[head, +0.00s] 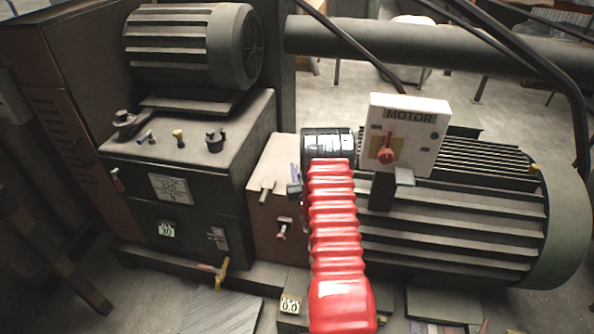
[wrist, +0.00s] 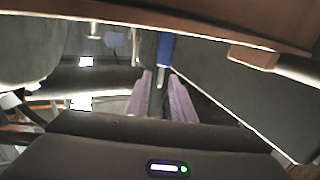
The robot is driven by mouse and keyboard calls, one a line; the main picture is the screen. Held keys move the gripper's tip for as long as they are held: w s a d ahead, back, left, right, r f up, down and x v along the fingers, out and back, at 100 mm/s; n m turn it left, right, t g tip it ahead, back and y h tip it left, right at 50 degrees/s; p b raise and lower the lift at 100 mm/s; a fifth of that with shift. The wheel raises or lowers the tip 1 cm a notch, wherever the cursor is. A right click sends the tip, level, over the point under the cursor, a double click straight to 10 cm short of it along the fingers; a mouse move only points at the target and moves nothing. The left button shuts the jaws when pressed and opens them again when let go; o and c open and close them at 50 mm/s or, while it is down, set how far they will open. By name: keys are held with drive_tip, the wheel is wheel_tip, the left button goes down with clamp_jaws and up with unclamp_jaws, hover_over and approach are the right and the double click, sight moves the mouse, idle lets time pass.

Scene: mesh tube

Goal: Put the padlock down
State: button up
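My gripper (wrist: 160,78) shows in the wrist view as two pale purple fingers that nearly meet. Between their tips is a thin grey metal piece, with a blue body (wrist: 165,50) just past it; I take this to be the padlock, held by its shackle. A dark grey part beside the blue body cannot be told apart clearly. In the head view my red ribbed arm and black wrist hide most of the gripper. A small dark blue-grey piece (head: 294,188) shows left of the arm, in front of the brown box; it may be the padlock.
The brown box (head: 262,215) with short pegs is close behind the arm. Left is a dark cabinet (head: 180,190) with several small items on top and a motor (head: 190,45) above. Right are a large finned motor (head: 450,220) and a white MOTOR switch box (head: 408,135).

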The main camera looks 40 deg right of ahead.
drive_tip(key=shift+r, duration=0.1)
drive_tip(key=v, duration=1.2)
idle(0.8)
